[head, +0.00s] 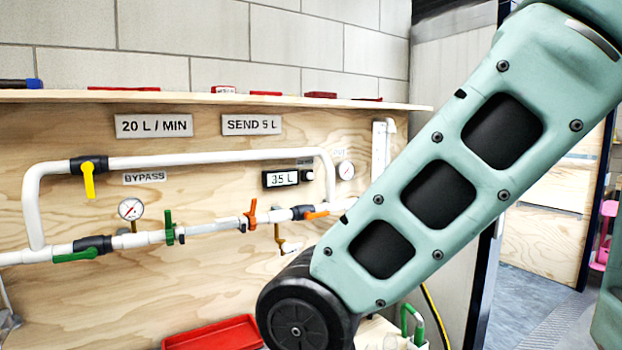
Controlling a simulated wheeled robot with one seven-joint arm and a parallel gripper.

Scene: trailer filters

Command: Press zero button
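A small black meter (281,179) with a lit display reading about "35 L", any decimal point unclear, is fixed to the plywood panel below the upper white pipe. A small dark round button (307,175) sits at its right end, under a tiny grey label (305,161) too small to read; I cannot tell for sure that it is the zero button. My green arm crosses the right half of the head view, and its dark joint is low in front of the panel. My gripper is out of view.
White pipework carries a yellow bypass handle (88,180), green handles (75,256), orange handles (252,213) and a pressure gauge (131,209). Another gauge (346,170) is right of the meter. A red tray (215,334) lies below. A shelf (220,98) runs above the panel.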

